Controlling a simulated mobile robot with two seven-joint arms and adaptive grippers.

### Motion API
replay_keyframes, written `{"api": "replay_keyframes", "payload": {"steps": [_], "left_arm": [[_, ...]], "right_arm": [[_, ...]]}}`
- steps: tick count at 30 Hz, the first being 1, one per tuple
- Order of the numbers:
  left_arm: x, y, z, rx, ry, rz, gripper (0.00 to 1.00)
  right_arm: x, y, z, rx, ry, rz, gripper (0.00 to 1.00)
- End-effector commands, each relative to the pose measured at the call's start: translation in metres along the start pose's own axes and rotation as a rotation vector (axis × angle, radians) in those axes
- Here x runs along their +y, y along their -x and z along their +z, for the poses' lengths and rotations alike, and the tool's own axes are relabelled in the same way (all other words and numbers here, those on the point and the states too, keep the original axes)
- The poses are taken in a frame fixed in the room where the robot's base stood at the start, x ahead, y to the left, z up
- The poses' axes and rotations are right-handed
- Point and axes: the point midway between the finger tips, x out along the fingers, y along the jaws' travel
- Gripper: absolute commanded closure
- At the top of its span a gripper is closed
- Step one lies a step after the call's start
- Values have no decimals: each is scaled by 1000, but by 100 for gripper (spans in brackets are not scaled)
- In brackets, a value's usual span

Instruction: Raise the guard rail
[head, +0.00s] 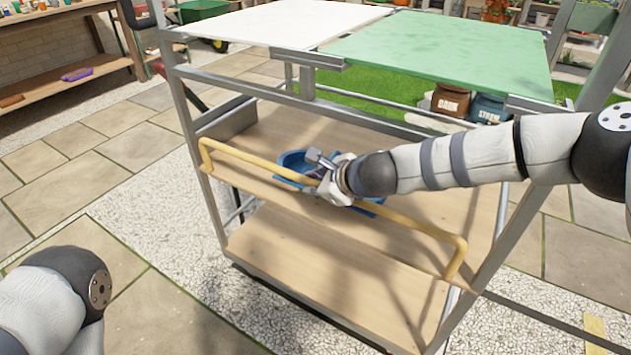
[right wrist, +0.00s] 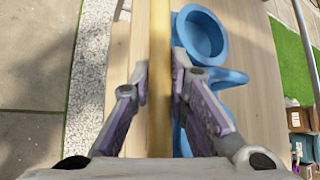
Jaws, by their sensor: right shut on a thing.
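The guard rail (head: 410,225) is a yellow bar with bent ends, running along the front of the rack's upper wooden shelf. Its bent ends reach down toward the shelf edge at both sides; I cannot tell its exact tilt. My right gripper (head: 322,180) is shut on the rail near its middle. In the right wrist view the rail (right wrist: 160,40) passes straight between the two fingers of the right gripper (right wrist: 160,85). My left gripper is out of view; only part of my left arm shows at lower left.
A blue container (head: 292,160) stands on the upper shelf behind the rail, close to my right gripper; it also shows in the right wrist view (right wrist: 200,38). A lower wooden shelf (head: 310,270) is bare. White (head: 280,22) and green (head: 450,50) panels top the rack. Paving lies clear at left.

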Motion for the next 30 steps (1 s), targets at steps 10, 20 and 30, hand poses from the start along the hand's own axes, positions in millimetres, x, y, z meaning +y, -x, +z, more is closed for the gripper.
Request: {"api": "replay_keyframes", "payload": {"steps": [10,20,30], "left_arm": [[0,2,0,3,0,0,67],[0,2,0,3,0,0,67],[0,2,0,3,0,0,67]], "right_arm": [[0,0,0,0,5,-2,100],[-1,0,0,1,4,-4,100],[0,0,0,1,2,-2,64]]}}
